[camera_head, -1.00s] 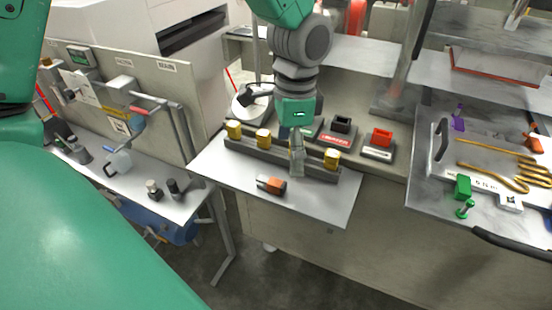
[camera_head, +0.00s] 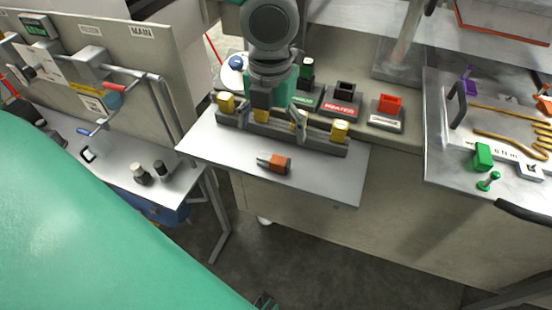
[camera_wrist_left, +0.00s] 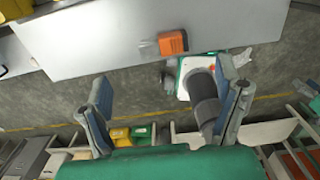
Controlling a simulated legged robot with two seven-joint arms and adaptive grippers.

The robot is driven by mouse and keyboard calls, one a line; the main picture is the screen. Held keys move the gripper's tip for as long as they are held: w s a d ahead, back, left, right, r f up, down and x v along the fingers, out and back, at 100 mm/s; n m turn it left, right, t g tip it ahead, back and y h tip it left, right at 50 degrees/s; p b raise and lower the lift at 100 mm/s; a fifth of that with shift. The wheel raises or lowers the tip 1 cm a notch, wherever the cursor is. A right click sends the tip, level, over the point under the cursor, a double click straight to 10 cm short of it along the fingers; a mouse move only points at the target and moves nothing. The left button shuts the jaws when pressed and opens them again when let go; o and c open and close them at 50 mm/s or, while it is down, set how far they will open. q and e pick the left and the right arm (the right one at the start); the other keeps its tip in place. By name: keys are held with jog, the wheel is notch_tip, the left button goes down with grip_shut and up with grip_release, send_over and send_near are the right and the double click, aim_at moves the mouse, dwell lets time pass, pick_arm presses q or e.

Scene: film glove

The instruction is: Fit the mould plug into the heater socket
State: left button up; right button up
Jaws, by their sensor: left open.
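An orange plug (camera_head: 278,163) with a dark, narrower end pointing left lies on the pale grey shelf (camera_head: 225,150). I take it to be the mould plug. It also shows in the left wrist view (camera_wrist_left: 173,42), beyond the fingertips. A black socket (camera_head: 345,89) stands on a base with a red label that seems to read HEATER, behind the rail of yellow blocks. My left gripper (camera_head: 274,120) is open, its two fingers spread in front of the rail, above and behind the plug, apart from it. The left wrist view shows nothing held between the fingers (camera_wrist_left: 167,98). My right gripper is not seen.
A dark rail (camera_head: 320,144) with yellow blocks runs along the shelf's back. A red socket (camera_head: 389,103) stands right of the black one; a green-labelled base (camera_head: 307,100) is left of it. A side table (camera_head: 120,165) stands left. The shelf's front right is clear.

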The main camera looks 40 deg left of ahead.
aim_at(273, 158)
pick_arm(q)
jog(key=f, duration=0.4)
jog(key=shift+a+b, duration=0.3)
jog(key=shift+b, duration=0.1)
jog(key=f+b, duration=0.1)
jog(key=f, duration=0.1)
jog(key=d+f+b, duration=0.1)
jog(key=f, duration=0.1)
jog(key=shift+s+d, duration=0.1)
jog(key=shift+f, duration=0.45)
jog(key=shift+c, duration=1.1)
jog(key=c, duration=1)
